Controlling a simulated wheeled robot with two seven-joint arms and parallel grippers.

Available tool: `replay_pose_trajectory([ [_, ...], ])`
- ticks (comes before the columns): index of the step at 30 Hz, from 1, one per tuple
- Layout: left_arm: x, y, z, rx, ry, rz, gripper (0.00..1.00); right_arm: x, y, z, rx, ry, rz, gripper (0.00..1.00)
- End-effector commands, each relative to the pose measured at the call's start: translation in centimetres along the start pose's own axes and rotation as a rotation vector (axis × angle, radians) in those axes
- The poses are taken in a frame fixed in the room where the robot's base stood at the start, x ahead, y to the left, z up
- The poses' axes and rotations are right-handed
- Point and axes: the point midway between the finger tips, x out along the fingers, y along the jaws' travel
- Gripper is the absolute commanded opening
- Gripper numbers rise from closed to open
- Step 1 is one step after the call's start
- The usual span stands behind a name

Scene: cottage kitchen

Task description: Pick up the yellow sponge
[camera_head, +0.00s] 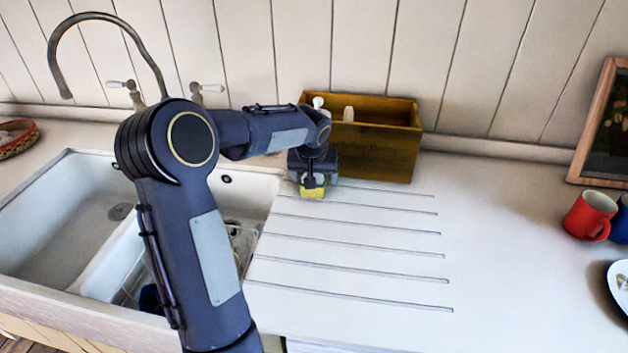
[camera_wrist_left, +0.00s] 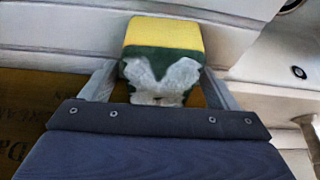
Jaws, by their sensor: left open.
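The yellow sponge (camera_head: 312,193) lies on the grooved drainboard, just in front of the wooden box and right of the sink. In the left wrist view the sponge (camera_wrist_left: 165,34) shows a yellow part and a dark green part. My left gripper (camera_head: 313,183) is right at the sponge and hides much of it in the head view. Its jaws (camera_wrist_left: 160,82) are open, with a finger on either side of the sponge's near end. A pale, whitish shape covers part of the green side; I cannot tell what it is. My right gripper is not in view.
The wooden box (camera_head: 375,150) stands close behind the gripper, with pale handles sticking up. The white sink (camera_head: 45,215) is at left, with a curved tap (camera_head: 105,18). A red mug (camera_head: 590,215) stands far right.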

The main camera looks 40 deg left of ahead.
Motion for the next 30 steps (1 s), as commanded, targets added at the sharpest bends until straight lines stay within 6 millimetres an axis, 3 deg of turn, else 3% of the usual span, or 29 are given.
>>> replay_pose_trajectory([
  [17, 0.3, 0.02, 0.12, 0.0, 0.0, 0.001, 0.81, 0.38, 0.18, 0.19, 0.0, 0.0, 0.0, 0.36],
  [27, 0.31, 0.01, 0.13, 0.0, 0.0, 0.0, 0.36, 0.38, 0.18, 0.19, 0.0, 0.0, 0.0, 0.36],
  [30, 0.31, 0.01, 0.13, 0.0, 0.0, 0.0, 0.34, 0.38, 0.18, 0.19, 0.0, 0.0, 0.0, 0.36],
])
